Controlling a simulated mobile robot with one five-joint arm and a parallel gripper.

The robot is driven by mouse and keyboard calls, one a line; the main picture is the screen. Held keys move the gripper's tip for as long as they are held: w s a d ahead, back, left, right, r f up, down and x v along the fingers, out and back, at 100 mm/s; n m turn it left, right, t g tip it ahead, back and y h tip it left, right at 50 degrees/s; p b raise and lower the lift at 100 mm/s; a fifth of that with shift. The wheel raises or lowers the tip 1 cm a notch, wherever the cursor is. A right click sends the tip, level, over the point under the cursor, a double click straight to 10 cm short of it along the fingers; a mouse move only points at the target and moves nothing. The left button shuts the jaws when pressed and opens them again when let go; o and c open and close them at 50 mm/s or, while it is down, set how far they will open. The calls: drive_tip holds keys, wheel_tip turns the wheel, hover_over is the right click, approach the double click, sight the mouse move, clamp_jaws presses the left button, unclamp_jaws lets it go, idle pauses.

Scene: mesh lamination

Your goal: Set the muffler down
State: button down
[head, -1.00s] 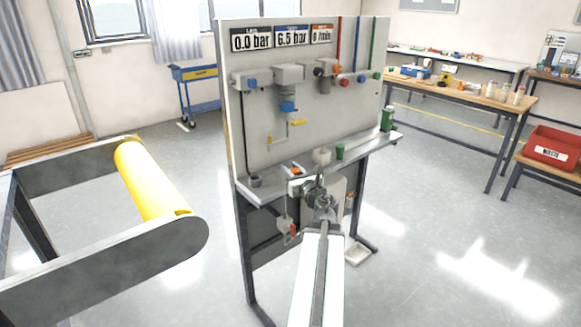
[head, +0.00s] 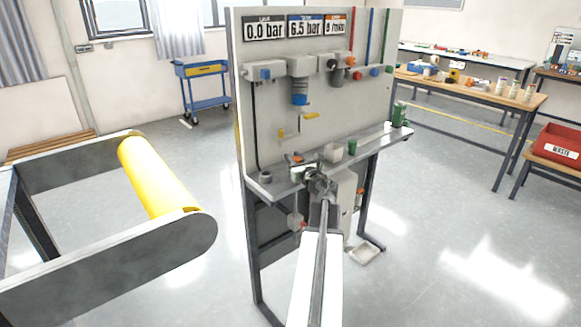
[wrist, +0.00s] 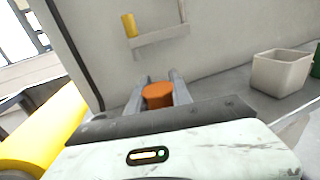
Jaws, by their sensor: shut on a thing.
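My gripper (wrist: 157,84) is shut on an orange six-sided piece (wrist: 157,95), which I take to be the muffler. A finger stands on each side of it in the wrist view. In the head view my gripper (head: 298,160) is over the left part of the grey shelf (head: 375,148) of the test panel, with a small bit of orange (head: 297,157) at its end. My own wrist hides much of the held piece and the shelf just below. I cannot tell whether the piece touches the shelf.
A white square cup (head: 332,152) and a green cup (head: 352,147) stand on the shelf to the right. A grey round fitting (head: 265,177) sits at its left end. The upright panel (head: 370,100) rises behind. A yellow roller (head: 155,175) is at the left.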

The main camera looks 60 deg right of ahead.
drive_tip(key=shift+s+f, duration=0.25)
drive_tip(key=shift+f, duration=0.7)
drive_tip(key=shift+w+r, duration=0.2)
drive_tip(key=shift+f, duration=0.15)
drive_tip(key=c, duration=1.2)
unclamp_jaws()
drive_tip(key=shift+o, duration=0.2)
